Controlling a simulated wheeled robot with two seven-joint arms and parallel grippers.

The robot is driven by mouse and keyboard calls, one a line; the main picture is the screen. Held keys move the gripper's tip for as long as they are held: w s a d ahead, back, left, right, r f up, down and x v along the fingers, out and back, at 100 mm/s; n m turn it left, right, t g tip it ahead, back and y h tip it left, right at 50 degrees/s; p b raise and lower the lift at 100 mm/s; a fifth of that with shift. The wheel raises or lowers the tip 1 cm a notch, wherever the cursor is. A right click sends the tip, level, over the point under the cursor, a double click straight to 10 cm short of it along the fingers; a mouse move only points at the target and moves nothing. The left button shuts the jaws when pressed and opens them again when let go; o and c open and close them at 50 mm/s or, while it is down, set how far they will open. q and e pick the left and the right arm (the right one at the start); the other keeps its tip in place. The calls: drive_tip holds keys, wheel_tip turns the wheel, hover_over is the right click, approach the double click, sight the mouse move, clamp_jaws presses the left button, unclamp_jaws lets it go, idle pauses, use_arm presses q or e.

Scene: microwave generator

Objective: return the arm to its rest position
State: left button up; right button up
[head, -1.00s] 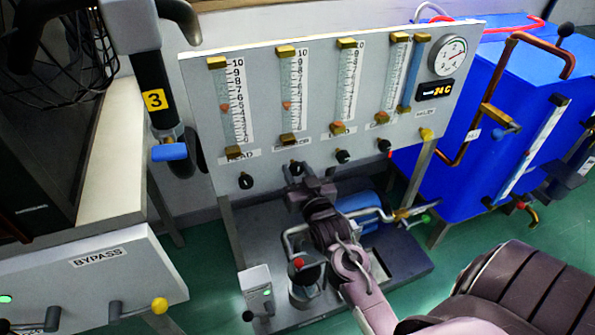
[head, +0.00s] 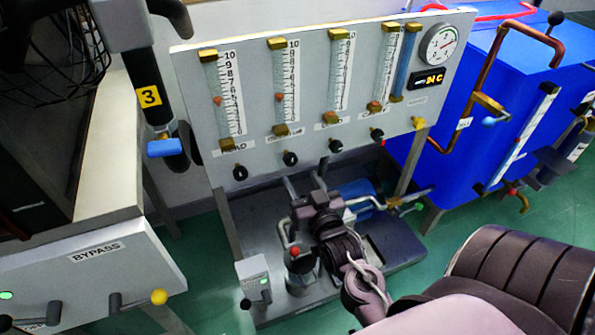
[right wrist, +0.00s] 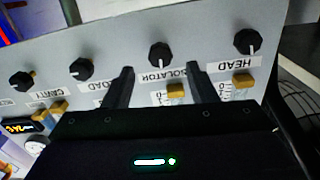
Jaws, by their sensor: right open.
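My right gripper (head: 305,182) is open and empty in the head view. It is in front of and below the grey flowmeter panel (head: 330,120), its two fingers pointing toward the panel. In the right wrist view the open fingers (right wrist: 158,80) appear on either side of the ISOLATOR label, with a black knob (right wrist: 159,54) beyond them and nothing held. My right arm comes in from the lower right. My left gripper is not in view.
A blue tank (head: 500,120) with copper pipes stands at right. A BYPASS box (head: 90,270) with levers is at lower left. A red-knobbed fitting (head: 296,252) and a small box with a lever (head: 253,278) stand below the panel, near my arm. Green floor is partly clear.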

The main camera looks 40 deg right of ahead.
drive_tip(key=shift+s, duration=0.25)
idle(0.3)
